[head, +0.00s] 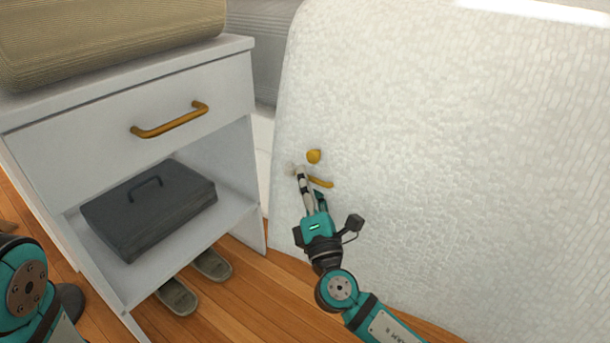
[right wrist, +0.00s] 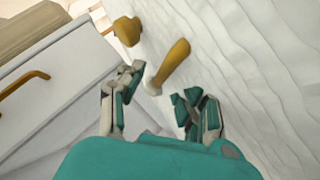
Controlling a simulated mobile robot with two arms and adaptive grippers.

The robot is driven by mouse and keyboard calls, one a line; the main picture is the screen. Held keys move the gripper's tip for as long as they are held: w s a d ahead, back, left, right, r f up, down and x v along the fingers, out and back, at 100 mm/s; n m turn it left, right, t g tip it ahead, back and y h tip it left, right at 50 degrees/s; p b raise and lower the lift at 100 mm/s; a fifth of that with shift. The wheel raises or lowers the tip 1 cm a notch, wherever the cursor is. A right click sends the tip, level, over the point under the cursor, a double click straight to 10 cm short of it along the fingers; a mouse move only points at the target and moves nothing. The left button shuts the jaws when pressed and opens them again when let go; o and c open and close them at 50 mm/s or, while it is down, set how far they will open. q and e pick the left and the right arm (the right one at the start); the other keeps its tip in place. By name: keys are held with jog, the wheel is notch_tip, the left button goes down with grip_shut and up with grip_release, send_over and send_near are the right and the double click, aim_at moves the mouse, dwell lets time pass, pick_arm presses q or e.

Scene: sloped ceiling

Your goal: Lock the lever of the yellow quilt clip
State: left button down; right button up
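The yellow quilt clip shows on the side of the white quilt (head: 460,150) as a rounded yellow knob (head: 314,156) and a yellow lever (head: 321,182) just below it. In the right wrist view the knob (right wrist: 127,31) is at the upper left. The lever (right wrist: 172,65) sticks out from a pale base, tilted, near the middle. My right gripper (head: 309,184) is at the lever. In the right wrist view its fingers (right wrist: 157,85) are spread apart on either side of the lever's lower end, with nothing gripped. My left gripper is out of view.
A white nightstand (head: 235,130) with a brass handle (head: 170,120) stands left of the quilt. A dark case (head: 150,208) lies on its lower shelf and a beige woven box (head: 110,35) on top. Slippers (head: 195,280) lie on the wooden floor.

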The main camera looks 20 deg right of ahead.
jog(key=v, duration=1)
jog(key=shift+s, duration=0.35)
jog(key=shift+a, duration=0.1)
